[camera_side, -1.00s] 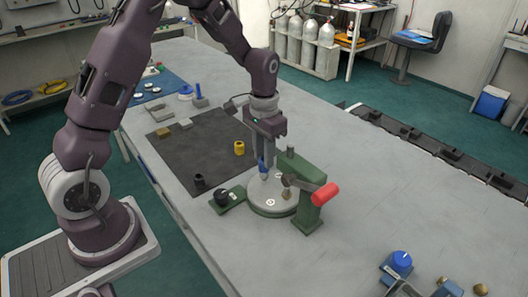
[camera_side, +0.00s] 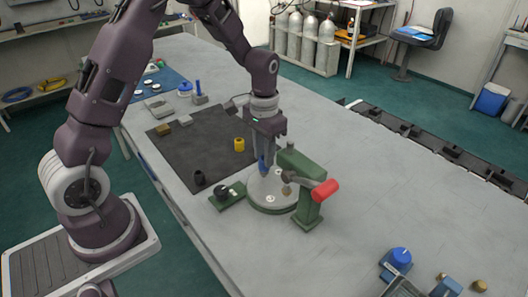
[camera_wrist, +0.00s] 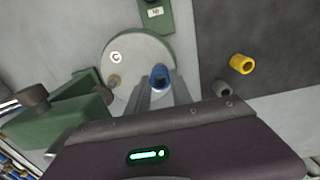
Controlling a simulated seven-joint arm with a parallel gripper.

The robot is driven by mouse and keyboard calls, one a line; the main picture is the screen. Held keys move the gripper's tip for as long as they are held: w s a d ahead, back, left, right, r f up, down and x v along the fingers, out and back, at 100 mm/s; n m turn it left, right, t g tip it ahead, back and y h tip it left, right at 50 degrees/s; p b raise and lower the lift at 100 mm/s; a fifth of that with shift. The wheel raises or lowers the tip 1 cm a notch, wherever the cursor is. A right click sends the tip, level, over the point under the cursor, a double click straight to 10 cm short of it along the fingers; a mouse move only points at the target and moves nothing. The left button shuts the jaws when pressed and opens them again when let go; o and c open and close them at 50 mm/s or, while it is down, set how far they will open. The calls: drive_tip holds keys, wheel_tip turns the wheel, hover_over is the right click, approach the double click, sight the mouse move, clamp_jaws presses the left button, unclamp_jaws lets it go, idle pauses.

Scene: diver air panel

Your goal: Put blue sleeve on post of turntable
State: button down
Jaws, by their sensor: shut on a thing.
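My gripper (camera_side: 264,168) is shut on the blue sleeve (camera_wrist: 159,77), which is held upright between the fingertips. The sleeve also shows in the side view (camera_side: 262,166), over the turntable. The turntable (camera_wrist: 128,48) is a round pale grey disc with white marks on top; it also shows in the side view (camera_side: 270,206). The sleeve is over the disc's near right part in the wrist view.
A green press (camera_side: 308,205) with a red handle (camera_side: 326,189) stands close at the turntable's right. A green block with a black knob (camera_side: 222,192) is at its left. A yellow sleeve (camera_side: 239,145) and a black sleeve (camera_side: 199,177) stand on the dark mat (camera_side: 215,125).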

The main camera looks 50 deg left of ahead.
drive_tip(key=shift+f, duration=0.45)
idle(0.5)
drive_tip(key=c, duration=0.7)
unclamp_jaws()
drive_tip(key=shift+o, duration=0.2)
wheel_tip(320, 180, up, 8)
drive_tip(key=shift+f, duration=0.2)
